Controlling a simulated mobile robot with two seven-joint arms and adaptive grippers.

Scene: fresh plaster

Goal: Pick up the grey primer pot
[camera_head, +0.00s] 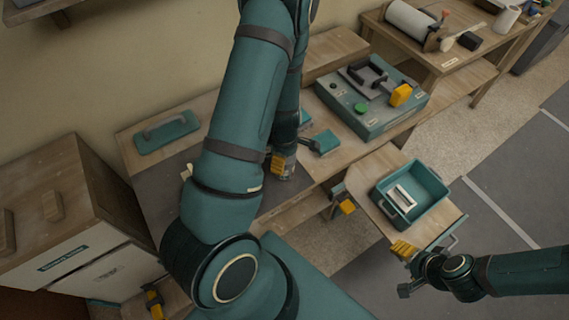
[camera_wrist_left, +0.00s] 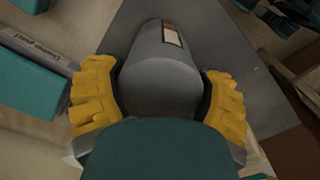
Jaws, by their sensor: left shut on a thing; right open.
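The grey primer pot (camera_wrist_left: 160,72) is a smooth grey cylinder with a small pale and brown label, seen in the left wrist view. My left gripper (camera_wrist_left: 160,102) is shut on it, with a yellow ribbed finger pad against each side. In the head view my left gripper (camera_head: 283,165) is low over the bench, and my own arm and fingers hide most of the pot. I cannot tell whether the pot touches the bench. My right gripper (camera_head: 403,270) is open and empty at the lower right, near the pulled-out drawer.
A teal tray (camera_head: 437,203) with a pale item inside sits on the pulled-out drawer. A teal box with a green button (camera_head: 361,108) stands on the bench's right part. A teal float (camera_head: 167,132) lies at the back left. A wooden cabinet (camera_head: 62,200) stands at the left.

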